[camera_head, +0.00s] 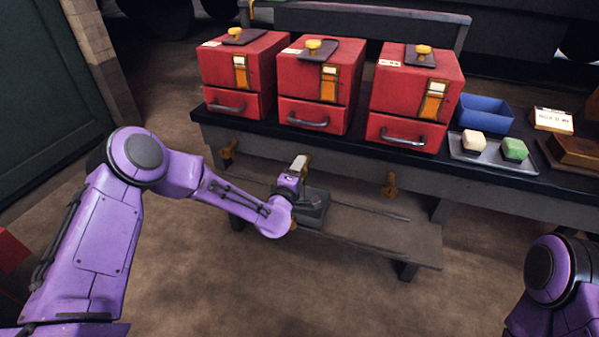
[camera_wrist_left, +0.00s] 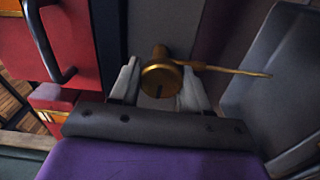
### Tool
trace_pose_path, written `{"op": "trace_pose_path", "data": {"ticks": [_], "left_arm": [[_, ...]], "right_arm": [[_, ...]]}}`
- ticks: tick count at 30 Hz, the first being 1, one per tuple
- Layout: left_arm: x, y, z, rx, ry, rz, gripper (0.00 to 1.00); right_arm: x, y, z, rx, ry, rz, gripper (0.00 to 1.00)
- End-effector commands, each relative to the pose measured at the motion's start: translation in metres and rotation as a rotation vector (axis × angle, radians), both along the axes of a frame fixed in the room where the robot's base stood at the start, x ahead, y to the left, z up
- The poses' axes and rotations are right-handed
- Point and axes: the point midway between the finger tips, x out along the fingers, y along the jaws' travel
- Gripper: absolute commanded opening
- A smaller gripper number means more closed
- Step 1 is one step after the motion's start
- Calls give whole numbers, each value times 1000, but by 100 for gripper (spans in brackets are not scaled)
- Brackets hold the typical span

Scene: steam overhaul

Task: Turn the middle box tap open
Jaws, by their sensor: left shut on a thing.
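Three red boxes stand in a row on a dark bench; the middle box (camera_head: 304,72) has a drawer with a curved handle. My left gripper (camera_head: 299,163) is below the bench edge under the middle box. In the left wrist view the brass middle tap (camera_wrist_left: 160,74) sits between the two pale fingers, and my left gripper (camera_wrist_left: 160,92) is shut on it. A thin brass lever (camera_wrist_left: 235,71) extends from the tap to the right in that view. In the head view the gripper hides this tap. My right gripper is out of view.
Brass taps show under the left box (camera_head: 228,150) and right box (camera_head: 390,184). A low shelf (camera_head: 370,238) lies below the bench. A blue bin (camera_head: 485,113) and a tray (camera_head: 480,156) with a cream and a green block are on the right. Floor in front is clear.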

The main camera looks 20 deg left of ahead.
Motion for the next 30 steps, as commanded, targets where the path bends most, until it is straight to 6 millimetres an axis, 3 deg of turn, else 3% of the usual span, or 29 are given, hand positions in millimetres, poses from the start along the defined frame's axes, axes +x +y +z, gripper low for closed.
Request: {"op": "trace_pose_path", "data": {"ticks": [21, 22, 23, 30], "left_arm": [[-1, 0, -2, -67, 5, 0, 16], [-1, 0, -2, -67, 5, 0, 56], [-1, 0, -1, -67, 5, 0, 66], [0, 0, -1, -67, 4, -1, 66]], "right_arm": [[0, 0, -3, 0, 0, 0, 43], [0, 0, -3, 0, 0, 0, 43], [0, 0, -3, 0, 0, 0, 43], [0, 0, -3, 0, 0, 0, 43]]}}
